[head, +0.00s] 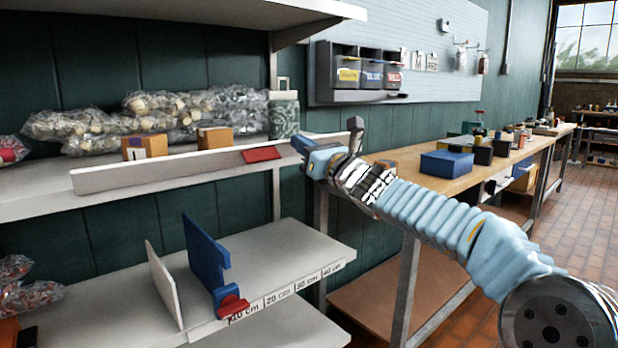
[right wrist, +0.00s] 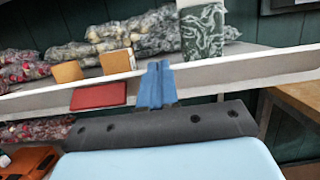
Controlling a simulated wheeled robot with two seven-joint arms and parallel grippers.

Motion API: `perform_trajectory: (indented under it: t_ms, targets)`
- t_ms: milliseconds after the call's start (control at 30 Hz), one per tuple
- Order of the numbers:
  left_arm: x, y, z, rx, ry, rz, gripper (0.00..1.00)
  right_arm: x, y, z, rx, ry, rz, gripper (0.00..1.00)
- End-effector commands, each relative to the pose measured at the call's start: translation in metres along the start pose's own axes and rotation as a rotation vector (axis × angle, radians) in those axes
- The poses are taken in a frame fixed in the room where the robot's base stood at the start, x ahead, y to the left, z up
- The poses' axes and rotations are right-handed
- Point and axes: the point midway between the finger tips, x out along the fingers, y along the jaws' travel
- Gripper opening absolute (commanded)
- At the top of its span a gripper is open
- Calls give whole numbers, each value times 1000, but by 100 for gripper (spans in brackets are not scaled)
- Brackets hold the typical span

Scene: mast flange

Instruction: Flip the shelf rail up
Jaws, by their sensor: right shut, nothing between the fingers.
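The shelf rail (head: 180,172) is a long white strip along the front edge of the middle shelf. Its broad face shows and looks roughly upright; its exact tilt is unclear. A red tab (head: 262,154) is on it near the right part. In the right wrist view the rail (right wrist: 225,75) runs across behind the fingers, with the red tab (right wrist: 98,95) left of them. My right gripper (head: 302,146) is at the rail's right part, right of the tab. Its blue fingers (right wrist: 155,84) are together and empty. Whether they touch the rail cannot be told. My left gripper is out of view.
On the middle shelf, behind the rail, are two cardboard boxes (head: 214,138), clear bags (head: 172,107) and a green patterned container (head: 284,118). The lower shelf (head: 290,248) holds a blue divider (head: 203,256). A workbench (head: 515,147) stands to the right.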

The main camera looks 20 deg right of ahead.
Motion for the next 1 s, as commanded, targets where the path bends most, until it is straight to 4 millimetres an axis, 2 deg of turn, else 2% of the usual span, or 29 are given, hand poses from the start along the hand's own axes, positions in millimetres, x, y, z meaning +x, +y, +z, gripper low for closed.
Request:
perform_trajectory:
  t_ms: [200, 600, 1000]
  targets:
    - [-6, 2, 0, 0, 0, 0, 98, 14, 1, 14, 0, -3, 2, 0]
    - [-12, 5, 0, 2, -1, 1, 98, 34, 0, 24, -1, -2, 1, 0]
    - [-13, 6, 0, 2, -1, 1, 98, 39, 0, 26, -1, -1, 0, 0]
